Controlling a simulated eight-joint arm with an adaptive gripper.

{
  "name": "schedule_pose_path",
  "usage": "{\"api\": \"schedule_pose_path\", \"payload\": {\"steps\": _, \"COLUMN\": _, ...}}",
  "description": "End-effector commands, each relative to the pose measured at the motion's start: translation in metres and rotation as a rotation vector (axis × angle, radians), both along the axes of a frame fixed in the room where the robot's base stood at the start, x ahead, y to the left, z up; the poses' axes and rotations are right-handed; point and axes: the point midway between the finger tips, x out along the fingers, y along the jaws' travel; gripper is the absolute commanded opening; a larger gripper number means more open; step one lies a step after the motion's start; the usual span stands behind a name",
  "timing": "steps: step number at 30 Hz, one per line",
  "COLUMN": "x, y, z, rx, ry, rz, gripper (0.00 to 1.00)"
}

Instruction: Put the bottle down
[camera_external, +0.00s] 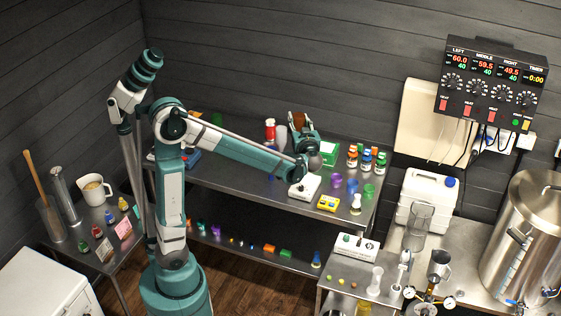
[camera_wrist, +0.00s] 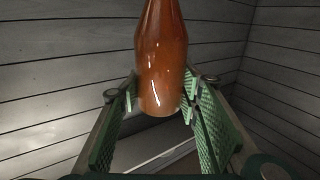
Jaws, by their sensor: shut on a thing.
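In the wrist view, an amber-brown bottle (camera_wrist: 163,55) stands between the green ridged pads of my gripper (camera_wrist: 160,90). The pads close on its lower body from both sides. Its rounded base shows between them and its top is cut off by the picture's edge. In the outside view, my gripper (camera_external: 298,122) is raised over the back of the long metal shelf table (camera_external: 225,174). The bottle is hard to tell apart from the gripper there. Nothing is seen touching the bottle's base in the wrist view.
A red container (camera_external: 270,132) stands near the back by my gripper. Bare tabletop shows between my forearm and the front edge.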

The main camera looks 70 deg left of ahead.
Motion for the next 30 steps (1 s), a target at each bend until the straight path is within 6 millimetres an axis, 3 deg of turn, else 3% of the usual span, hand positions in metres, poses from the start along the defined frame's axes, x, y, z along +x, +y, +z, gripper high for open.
{"api": "schedule_pose_path", "payload": {"steps": 15, "x": 0.042, "y": -0.119, "z": 0.000, "rx": 0.000, "ry": 0.000, "rz": -0.067, "gripper": 0.11}}
{"api": "schedule_pose_path", "payload": {"steps": 30, "x": 0.061, "y": -0.239, "z": 0.000, "rx": 0.000, "ry": 0.000, "rz": -0.129, "gripper": 0.11}}
